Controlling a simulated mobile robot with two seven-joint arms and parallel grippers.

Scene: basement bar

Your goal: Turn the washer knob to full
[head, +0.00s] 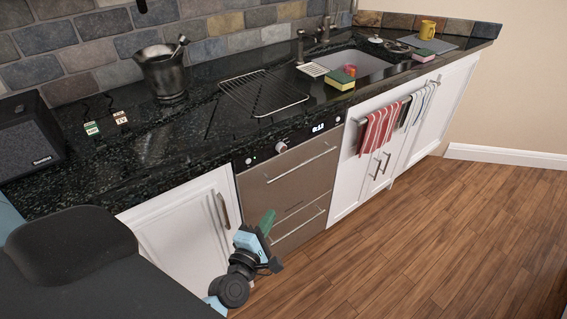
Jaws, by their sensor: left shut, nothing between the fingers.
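The washer (287,185) is a steel-fronted appliance built in under the dark counter, with two horizontal bar handles. Its knob (281,147) is a small round silver knob on the dark control strip at the top. Its setting is too small to read. A lit display (318,128) sits to the right of the knob. My left gripper (268,219) is shut and empty, in front of the washer's lower left part. It is below the knob and apart from it. My right gripper is not in view.
A wire rack (263,92), a dark metal pot (165,75) and a speaker (27,135) stand on the counter. A sink (358,66) is to the right. Striped towels (380,127) hang below it. The wooden floor (430,240) at right is clear.

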